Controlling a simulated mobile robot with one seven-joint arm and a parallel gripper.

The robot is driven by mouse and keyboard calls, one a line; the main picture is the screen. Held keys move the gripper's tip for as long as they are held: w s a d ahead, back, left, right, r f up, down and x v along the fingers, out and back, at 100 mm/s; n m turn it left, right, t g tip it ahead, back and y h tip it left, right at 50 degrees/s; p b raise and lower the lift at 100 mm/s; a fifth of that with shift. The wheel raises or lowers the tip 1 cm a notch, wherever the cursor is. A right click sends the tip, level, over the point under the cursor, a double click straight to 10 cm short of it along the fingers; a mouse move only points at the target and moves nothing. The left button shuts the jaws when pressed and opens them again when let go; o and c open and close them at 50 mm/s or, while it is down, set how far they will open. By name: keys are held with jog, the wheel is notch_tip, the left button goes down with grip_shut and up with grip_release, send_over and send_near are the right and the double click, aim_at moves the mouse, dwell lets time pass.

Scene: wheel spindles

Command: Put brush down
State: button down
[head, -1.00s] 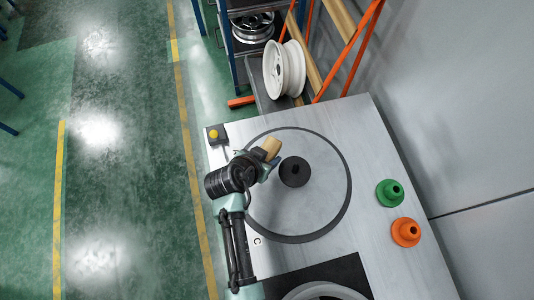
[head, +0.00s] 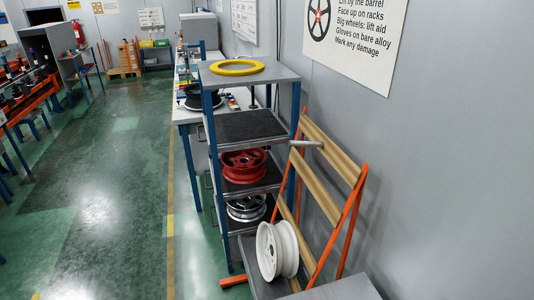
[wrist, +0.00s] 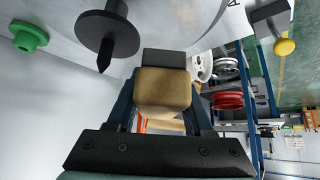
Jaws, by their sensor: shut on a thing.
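The brush, a tan block with a dark grey part, shows in the middle of the wrist view (wrist: 163,90). My gripper (wrist: 163,78) is shut on it, with a finger on each side. Behind it, at the upper left of the wrist view, a black pointed spindle (wrist: 106,32) stands on a pale grey disc surface. The brush is apart from the spindle in the picture; its height above the surface is hard to tell. The head view shows neither gripper nor brush.
The head view shows a shelf rack with a red wheel (head: 244,165), a yellow ring (head: 237,67) on top, and a white wheel (head: 277,251) beside an orange-framed wooden rack (head: 325,178).

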jog(key=shift+s+d+f+b, duration=0.1)
jog(key=shift+s+f+b, duration=0.15)
jog(key=shift+b, duration=0.1)
jog(key=s+d+r+n+t+y+b, duration=0.1)
jog(key=s+r+n+y+b, duration=0.1)
jog(key=s+n+y+b, duration=0.1)
jog(key=shift+s+d+r+n+y+b, duration=0.15)
jog(key=shift+s+d+n+y+b, duration=0.2)
jog(key=shift+s+n+b, duration=0.75)
jog(key=shift+s, duration=0.15)
jog(key=shift+d, duration=0.15)
